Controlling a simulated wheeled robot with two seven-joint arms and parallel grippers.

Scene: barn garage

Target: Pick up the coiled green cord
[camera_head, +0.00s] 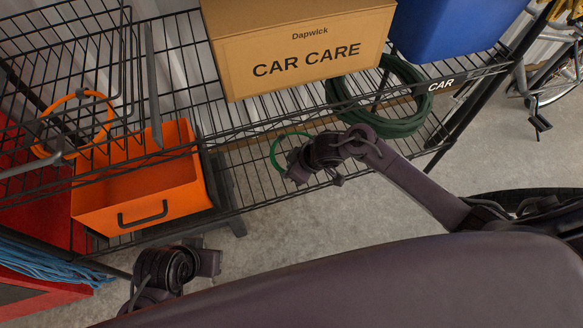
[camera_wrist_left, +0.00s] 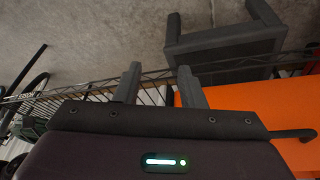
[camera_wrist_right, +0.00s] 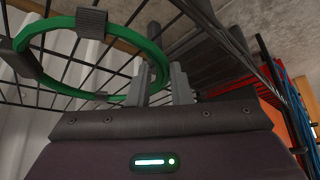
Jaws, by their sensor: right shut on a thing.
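The coiled green cord (camera_head: 276,152) is a bright green ring just left of my right gripper (camera_head: 291,168), in front of the lower shelf. In the right wrist view the green cord (camera_wrist_right: 60,23) is a wide loop with dark bands around it. Its near side reaches the fingers of my right gripper (camera_wrist_right: 162,72), which is shut on it; the exact contact is partly hidden. My left gripper (camera_head: 212,262) is low at the front. In the left wrist view my left gripper (camera_wrist_left: 158,74) has its fingers apart with nothing between them.
A black wire rack (camera_head: 262,118) holds a CAR CARE box (camera_head: 310,60), a blue bin (camera_head: 445,30) and a dark green hose coil (camera_head: 408,124). An orange bin (camera_head: 140,200), orange cord (camera_head: 104,122) and blue cord (camera_head: 45,268) are left.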

